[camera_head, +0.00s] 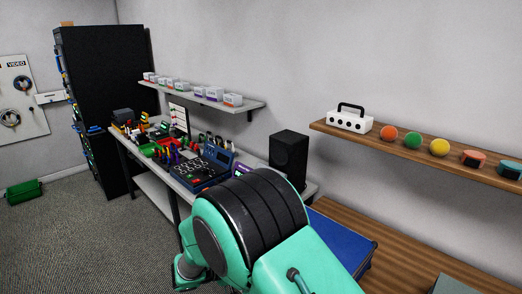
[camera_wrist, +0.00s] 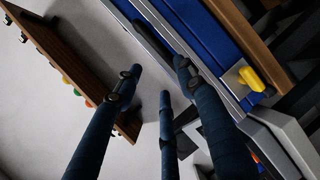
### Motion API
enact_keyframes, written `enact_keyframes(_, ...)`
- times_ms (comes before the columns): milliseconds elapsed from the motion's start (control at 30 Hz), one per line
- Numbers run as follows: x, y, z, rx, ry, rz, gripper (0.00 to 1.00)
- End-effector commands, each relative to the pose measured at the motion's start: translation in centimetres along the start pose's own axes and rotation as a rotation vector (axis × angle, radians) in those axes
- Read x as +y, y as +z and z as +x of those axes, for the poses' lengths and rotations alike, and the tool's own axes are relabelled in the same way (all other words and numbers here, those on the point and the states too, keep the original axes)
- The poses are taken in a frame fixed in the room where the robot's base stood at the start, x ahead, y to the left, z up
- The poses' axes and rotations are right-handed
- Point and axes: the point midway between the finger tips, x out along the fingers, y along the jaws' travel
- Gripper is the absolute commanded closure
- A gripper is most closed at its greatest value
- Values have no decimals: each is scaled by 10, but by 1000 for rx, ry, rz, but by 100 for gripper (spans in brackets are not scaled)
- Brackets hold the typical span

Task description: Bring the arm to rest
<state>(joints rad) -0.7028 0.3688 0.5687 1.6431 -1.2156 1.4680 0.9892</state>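My arm (camera_head: 250,225), teal with black ribbed bands, fills the lower middle of the head view. It is bent in front of the workbench and hides part of it. My gripper (camera_wrist: 160,78) shows in the wrist view as dark blue fingers spread apart, with nothing held between them. The gripper cannot be made out in the head view. In the wrist view, the fingers lie in front of a pale surface and the edge of a blue thing with a yellow part (camera_wrist: 250,78). I cannot tell the distance to either.
A workbench (camera_head: 150,182) with tools and a blue device (camera_head: 203,166) stands behind my arm, beside a black speaker (camera_head: 289,155). A wooden shelf (camera_head: 450,160) with coloured balls is on the right wall. A blue case (camera_head: 340,240) lies right of my arm. Carpet (camera_head: 90,240) is free at left.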

Motion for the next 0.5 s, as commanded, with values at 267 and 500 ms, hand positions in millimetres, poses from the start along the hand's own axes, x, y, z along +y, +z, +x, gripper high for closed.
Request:
enact_keyframes(267, 60, 55, 28, -124, -177, 29, 60)
enact_keyframes(500, 104, 110, 42, -202, -351, 68, 60)
